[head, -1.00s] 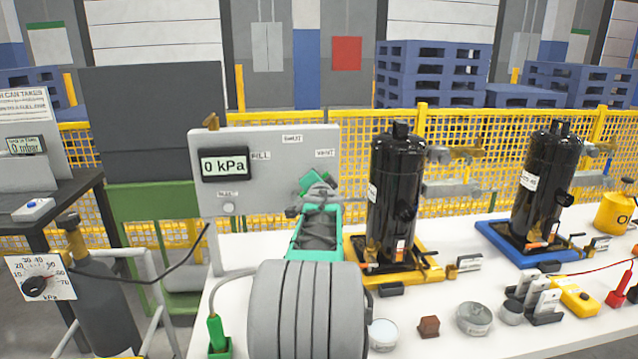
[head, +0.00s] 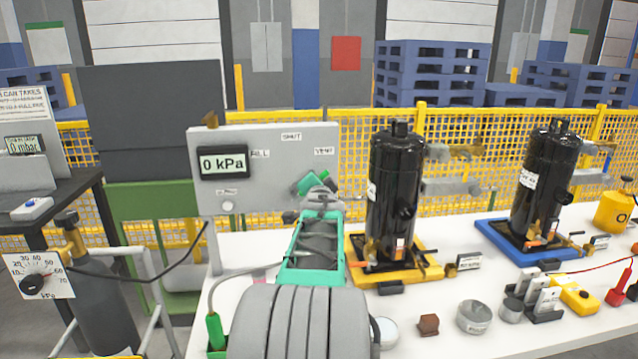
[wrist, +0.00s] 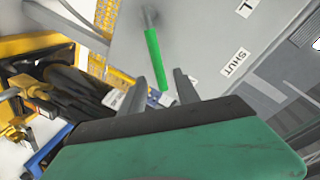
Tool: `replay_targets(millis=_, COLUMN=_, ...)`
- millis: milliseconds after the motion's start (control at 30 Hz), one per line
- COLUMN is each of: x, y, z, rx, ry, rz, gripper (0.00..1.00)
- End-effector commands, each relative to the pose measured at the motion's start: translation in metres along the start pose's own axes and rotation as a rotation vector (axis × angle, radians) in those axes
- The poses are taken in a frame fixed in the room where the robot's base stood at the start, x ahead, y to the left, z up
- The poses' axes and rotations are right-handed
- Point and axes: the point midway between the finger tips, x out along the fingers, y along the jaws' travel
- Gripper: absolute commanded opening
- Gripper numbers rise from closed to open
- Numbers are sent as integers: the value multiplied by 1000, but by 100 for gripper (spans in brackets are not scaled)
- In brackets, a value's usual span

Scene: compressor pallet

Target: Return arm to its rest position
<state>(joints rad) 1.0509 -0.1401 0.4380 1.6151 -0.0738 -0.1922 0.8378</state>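My arm (head: 318,250) reaches up from the bottom middle of the head view. My gripper (head: 312,183) is in front of the lower right of the grey panel (head: 260,160), near its VENT label. In the wrist view my gripper (wrist: 160,92) has its two grey fingers apart, with no object held. A green lever (wrist: 157,65) on the panel shows beyond and between the fingertips in that view. Contact between them cannot be told. The fingertips are hard to make out in the head view.
Two black compressors stand to the right, one on a yellow tray (head: 430,272), one on a blue tray (head: 492,232). Small tins and a brown block (head: 428,325) lie on the white table (head: 400,345). A gas cylinder (head: 100,310) stands left. A yellow fence (head: 470,150) runs behind.

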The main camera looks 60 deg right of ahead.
Motion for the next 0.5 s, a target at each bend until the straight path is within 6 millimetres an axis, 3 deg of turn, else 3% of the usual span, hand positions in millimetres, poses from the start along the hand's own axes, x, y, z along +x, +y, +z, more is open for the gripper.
replay_targets(millis=100, x=-20, y=0, z=0, rx=0, ry=1, rz=0, gripper=38)
replay_targets(millis=200, x=-27, y=1, z=0, rx=0, ry=0, rz=1, gripper=38)
replay_targets(millis=500, x=-28, y=1, z=0, rx=0, ry=-1, rz=1, gripper=38)
